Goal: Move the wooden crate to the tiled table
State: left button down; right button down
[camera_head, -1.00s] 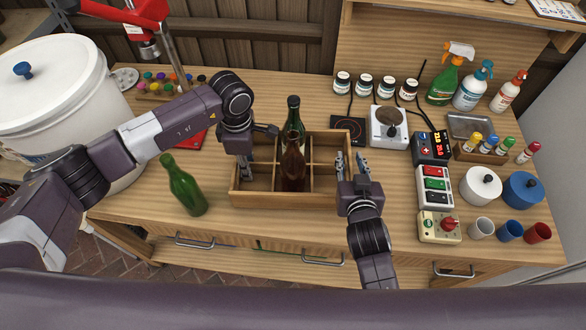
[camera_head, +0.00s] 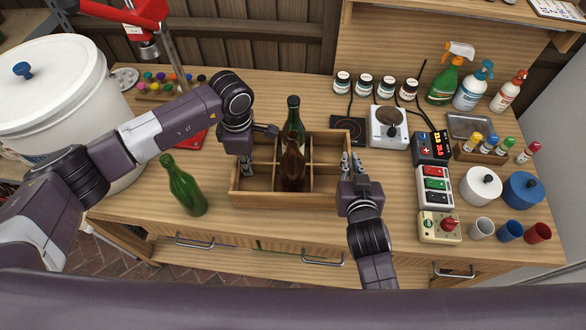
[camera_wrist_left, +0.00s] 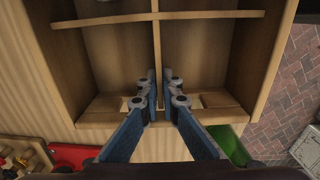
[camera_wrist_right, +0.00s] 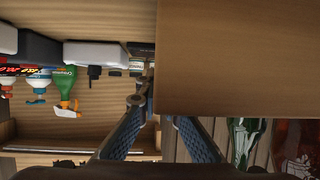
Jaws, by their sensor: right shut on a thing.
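The wooden crate (camera_head: 275,199) sits on the wooden workbench and has inner dividers. A dark green bottle (camera_head: 293,112) and a brown bottle (camera_head: 292,168) stand in it. My left gripper (camera_head: 247,166) is at the crate's left end; in the left wrist view its fingertips (camera_wrist_left: 161,88) are close together at the end wall, their grip unclear. My right gripper (camera_head: 351,163) is shut on the crate's right wall; in the right wrist view the crate's wall (camera_wrist_right: 235,60) hides part of one finger. I see no tiled table.
A green bottle (camera_head: 183,190) stands on the workbench (camera_head: 130,205) left of the crate. A white bucket (camera_head: 55,95) is at the left.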

pick_arm(q)
jog(key=shift+w+r, duration=0.2)
pick_arm(e)
jog(key=shift+w+r, duration=0.2)
jog(key=shift+r, duration=0.1)
pick_arm(q)
jog(key=shift+r, duration=0.1)
pick_arm(e)
jog(key=shift+r, duration=0.1)
